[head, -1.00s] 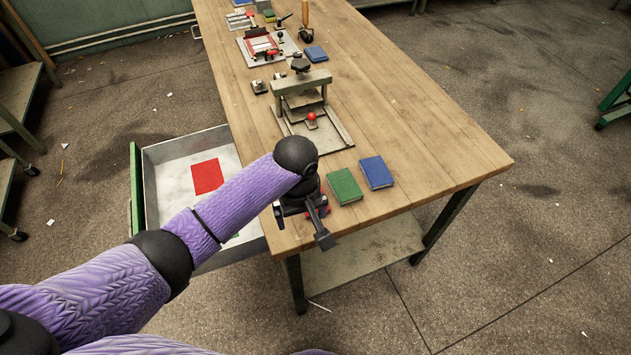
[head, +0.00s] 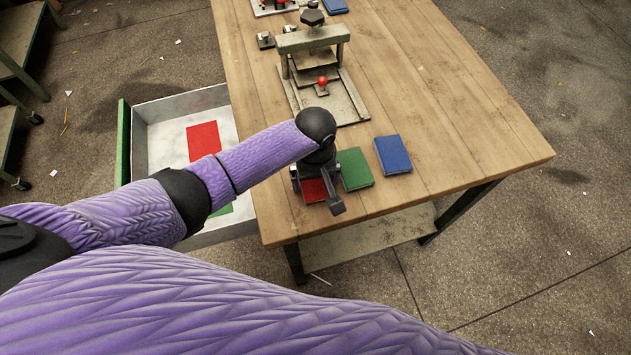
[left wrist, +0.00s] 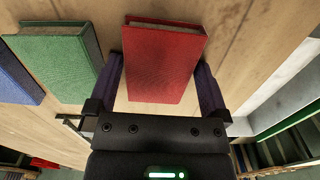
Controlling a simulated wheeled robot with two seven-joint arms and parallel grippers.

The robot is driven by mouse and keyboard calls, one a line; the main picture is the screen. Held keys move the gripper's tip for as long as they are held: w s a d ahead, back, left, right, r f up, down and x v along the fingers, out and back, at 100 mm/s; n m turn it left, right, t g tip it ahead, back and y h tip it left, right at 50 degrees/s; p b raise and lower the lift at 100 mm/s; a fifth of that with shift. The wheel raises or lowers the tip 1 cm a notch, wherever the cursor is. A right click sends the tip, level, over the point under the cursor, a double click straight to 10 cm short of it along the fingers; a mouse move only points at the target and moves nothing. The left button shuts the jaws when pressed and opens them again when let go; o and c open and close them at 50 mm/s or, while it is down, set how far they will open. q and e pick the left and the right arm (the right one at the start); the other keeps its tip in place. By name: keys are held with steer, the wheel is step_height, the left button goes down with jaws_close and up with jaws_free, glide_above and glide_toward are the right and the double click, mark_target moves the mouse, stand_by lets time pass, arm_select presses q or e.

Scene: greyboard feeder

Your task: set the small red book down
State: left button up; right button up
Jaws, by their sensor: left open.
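The small red book (left wrist: 163,60) lies on the wooden table top, between the two spread fingers of my left gripper (left wrist: 162,85) in the left wrist view. The fingers are apart from its sides, and the gripper is open. In the head view the red book (head: 316,190) shows partly beneath my left gripper (head: 322,190), near the table's front left corner. The gripper and wrist hide part of it. My right gripper is not in view.
A green book (head: 354,169) and a blue book (head: 393,154) lie to the right of the red book. A press with a red knob (head: 322,80) stands behind them. An open drawer (head: 140,150) holding a red sheet (head: 203,141) juts out left. The table's right side is clear.

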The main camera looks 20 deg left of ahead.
arm_select(q)
steer(key=c, duration=1)
